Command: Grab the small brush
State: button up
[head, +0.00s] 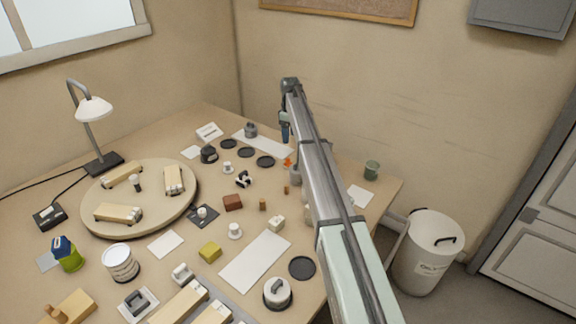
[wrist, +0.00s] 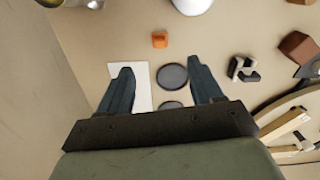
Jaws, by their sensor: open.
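My gripper (wrist: 160,66) is open and empty, with its two dark fingers apart above the table in the wrist view. In the head view my gripper (head: 286,131) is at the far side of the table, near the black discs. I cannot pick out the small brush for certain. A small upright piece with a dark top (head: 137,182) stands on the round wooden turntable (head: 152,226), among several wooden pieces with grey ends, but it is too small to identify. The turntable's edge also shows at the lower right of the wrist view, away from my fingers.
Black discs (wrist: 172,76) and a white sheet (wrist: 143,88) lie below my fingers. An orange piece (wrist: 160,40) and a black-and-white piece (wrist: 242,69) are nearby. A lamp (head: 92,110) stands behind the turntable. Many small objects crowd the table; my arm hides part of its right side.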

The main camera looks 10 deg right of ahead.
aim_at(288, 159)
jog(key=shift+m, duration=0.7)
jog(key=f, duration=1.3)
jog(key=shift+w+a+f, duration=0.25)
jog(key=shift+a+f, duration=0.1)
jog(key=shift+a, duration=0.05)
jog(key=shift+c, duration=0.2)
jog(key=c, duration=1.1)
